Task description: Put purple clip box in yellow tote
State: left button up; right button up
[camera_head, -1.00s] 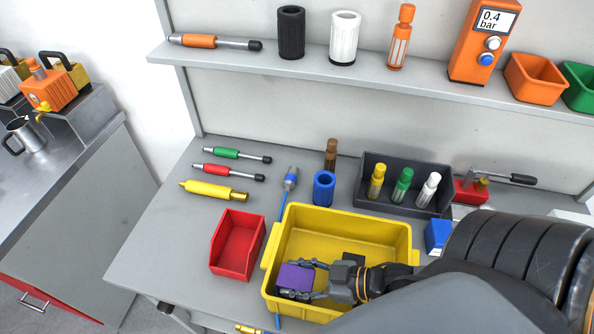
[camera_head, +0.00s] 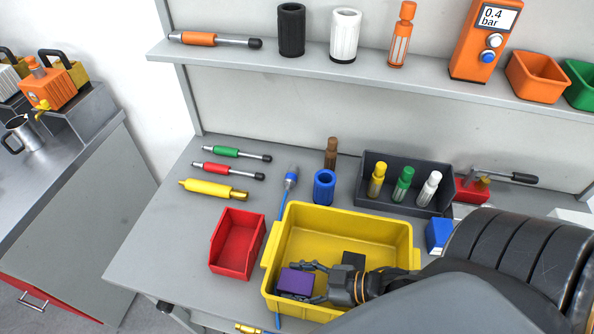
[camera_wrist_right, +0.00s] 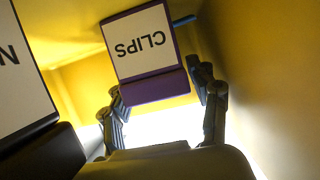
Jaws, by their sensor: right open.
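The purple clip box (camera_head: 296,282) is inside the yellow tote (camera_head: 345,222), near its front left corner. In the right wrist view the purple box (camera_wrist_right: 150,88) shows a white label reading CLIPS, with the yellow tote wall around it. My right gripper (camera_head: 314,283) reaches into the tote from the right. Its fingers are spread apart on either side of the box, and they also show in the right wrist view (camera_wrist_right: 160,98). Whether a finger still touches the box cannot be told. My left gripper is not in view.
A black box (camera_head: 353,259) is also in the tote, beside my gripper. A red bin (camera_head: 237,243) stands left of the tote. A blue cylinder (camera_head: 324,187) and a dark tray (camera_head: 407,207) with bottles stand behind it. The bench's left side is mostly free.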

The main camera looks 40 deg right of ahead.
jog(key=shift+s+d+r, duration=0.1)
jog(key=shift+s+d, duration=0.1)
jog(key=shift+s, duration=0.1)
jog(key=shift+v, duration=3.4)
jog(key=shift+r, duration=0.1)
